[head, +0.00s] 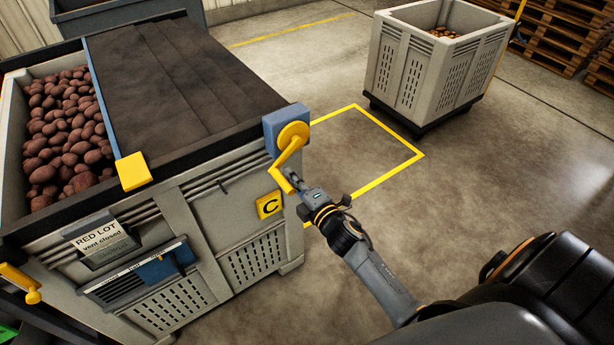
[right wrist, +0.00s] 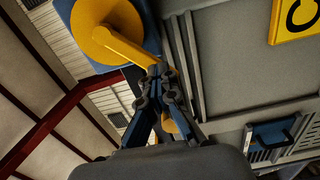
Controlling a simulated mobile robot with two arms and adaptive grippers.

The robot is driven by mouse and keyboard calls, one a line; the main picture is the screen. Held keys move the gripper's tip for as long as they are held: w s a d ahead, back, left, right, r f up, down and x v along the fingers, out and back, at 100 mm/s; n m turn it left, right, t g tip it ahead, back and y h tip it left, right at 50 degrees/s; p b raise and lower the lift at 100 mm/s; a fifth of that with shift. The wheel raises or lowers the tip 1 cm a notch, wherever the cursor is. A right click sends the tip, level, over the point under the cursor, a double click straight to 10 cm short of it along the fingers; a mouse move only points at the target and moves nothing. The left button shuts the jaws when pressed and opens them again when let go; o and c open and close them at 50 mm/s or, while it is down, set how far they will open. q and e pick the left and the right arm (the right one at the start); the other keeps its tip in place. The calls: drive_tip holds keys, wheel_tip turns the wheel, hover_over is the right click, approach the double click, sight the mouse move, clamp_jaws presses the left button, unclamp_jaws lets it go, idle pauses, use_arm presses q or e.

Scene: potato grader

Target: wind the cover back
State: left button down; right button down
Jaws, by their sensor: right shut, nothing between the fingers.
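The dark cover (head: 165,75) lies over the right part of a large grey bin (head: 205,215), with a blue bar (head: 103,95) along its left edge. Red potatoes (head: 65,135) show uncovered left of the bar. A yellow crank (head: 292,136) sits on a blue block at the bin's near right corner; its arm slants down towards my gripper. It also shows in the right wrist view (right wrist: 122,45). My right gripper (head: 291,176) is shut and empty at the crank's lower end, with its fingers partly hiding the handle. I cannot tell whether they touch. My left gripper is not in view.
A yellow handle (head: 20,282) juts at far left. A yellow floor square (head: 385,178) is empty. Another grey bin (head: 430,65) stands behind it. Floor at right is open.

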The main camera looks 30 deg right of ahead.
drive_tip(key=r+p, duration=0.1)
drive_tip(key=a+r+p, duration=0.1)
drive_tip(key=r+p, duration=0.1)
drive_tip(key=shift+a+r, duration=0.15)
drive_tip(key=shift+s+a+r, duration=0.1)
drive_tip(key=shift+a+r, duration=0.15)
drive_tip(key=shift+r, duration=0.05)
wheel_tip(320, 180, up, 4)
drive_tip(key=p, duration=0.3)
drive_tip(key=shift+f+p, duration=0.25)
drive_tip(key=shift+p, duration=0.1)
wheel_tip(320, 180, up, 4)
drive_tip(key=a+p, duration=0.1)
drive_tip(key=p, duration=0.3)
wheel_tip(320, 180, up, 10)
drive_tip(key=p, duration=0.9)
hover_over(284, 159)
drive_tip(key=s+d, duration=0.1)
drive_tip(key=s, duration=0.4)
drive_tip(key=shift+w+f, duration=0.15)
